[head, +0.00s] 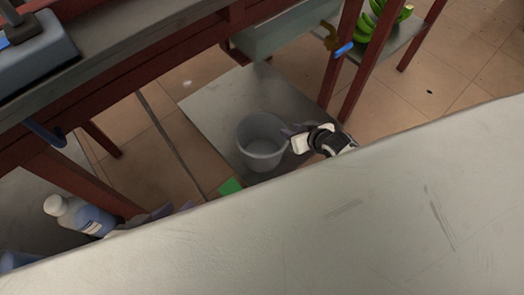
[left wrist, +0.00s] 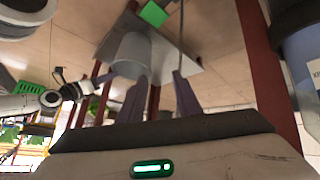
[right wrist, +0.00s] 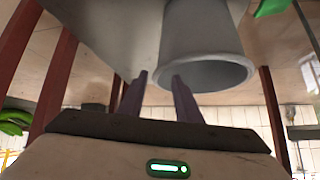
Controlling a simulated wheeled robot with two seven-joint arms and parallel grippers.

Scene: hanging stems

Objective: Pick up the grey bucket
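The grey bucket (head: 262,140) stands upright and looks empty on a low grey board under the frame. My right gripper (head: 291,133) is at the right side of the bucket's rim. In the right wrist view, the bucket (right wrist: 200,40) appears upside down, and the fingers (right wrist: 160,76) are spread with nothing between them. One finger overlaps the rim there; I cannot tell whether it touches. My left gripper (head: 165,212) shows partly behind the counter edge, left of the bucket. Its fingers (left wrist: 160,77) are apart and empty in the left wrist view, with the bucket (left wrist: 131,55) beyond them.
A pale counter (head: 330,215) fills the foreground and hides parts of my arms. A green object (head: 230,186) lies by the board (head: 215,105). Red posts (head: 362,65) and green bananas (head: 384,18) are at the upper right.

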